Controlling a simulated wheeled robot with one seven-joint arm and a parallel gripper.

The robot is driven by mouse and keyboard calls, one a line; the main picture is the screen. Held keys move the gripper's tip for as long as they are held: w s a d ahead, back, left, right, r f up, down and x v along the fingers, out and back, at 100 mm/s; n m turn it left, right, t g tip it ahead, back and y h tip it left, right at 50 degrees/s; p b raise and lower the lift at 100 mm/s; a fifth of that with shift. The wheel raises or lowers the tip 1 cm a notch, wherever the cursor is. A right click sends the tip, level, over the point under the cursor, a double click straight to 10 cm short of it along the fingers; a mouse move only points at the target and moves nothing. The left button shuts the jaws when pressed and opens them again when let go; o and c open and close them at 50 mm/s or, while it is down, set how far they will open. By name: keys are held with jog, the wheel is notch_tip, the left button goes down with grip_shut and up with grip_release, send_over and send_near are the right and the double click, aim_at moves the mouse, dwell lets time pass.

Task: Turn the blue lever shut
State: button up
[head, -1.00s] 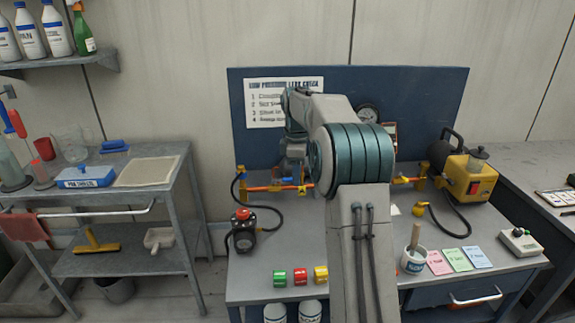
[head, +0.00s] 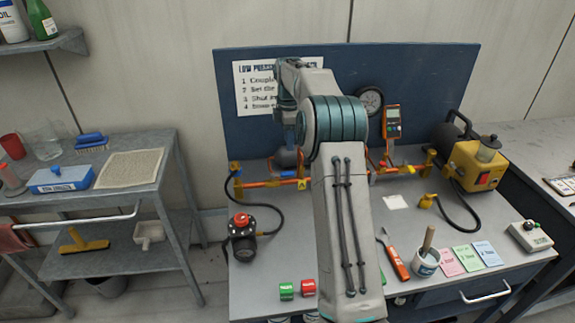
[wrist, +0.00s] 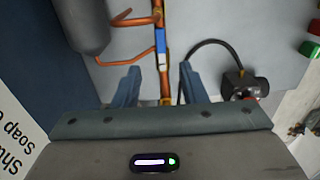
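The blue lever (wrist: 160,42) shows in the wrist view as a short blue bar lying along the copper pipe (wrist: 166,85), with a pale end toward my gripper. My gripper (wrist: 158,70) is open, one finger on each side of the pipe line, with the lever's near end around the level of the fingertips. I see no contact between fingers and lever, and cannot judge the depth between them. In the head view my arm covers the middle of the bench, and I cannot make out the lever or the fingertips there.
A grey cylinder (wrist: 86,25) and copper branches lie close beside the lever. A black device with a red knob (head: 242,222) and hose stands left on the bench. A yellow pump (head: 476,165), orange meter (head: 392,122) and cup (head: 426,262) are right. A blue panel (head: 440,80) stands behind.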

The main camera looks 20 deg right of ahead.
aim_at(288, 173)
notch_tip(288, 173, down, 12)
jog(key=shift+a+r+p, duration=0.1)
jog(key=shift+r+p, duration=0.05)
jog(key=shift+p, duration=0.2)
jog(key=shift+c, duration=0.4)
grip_shut()
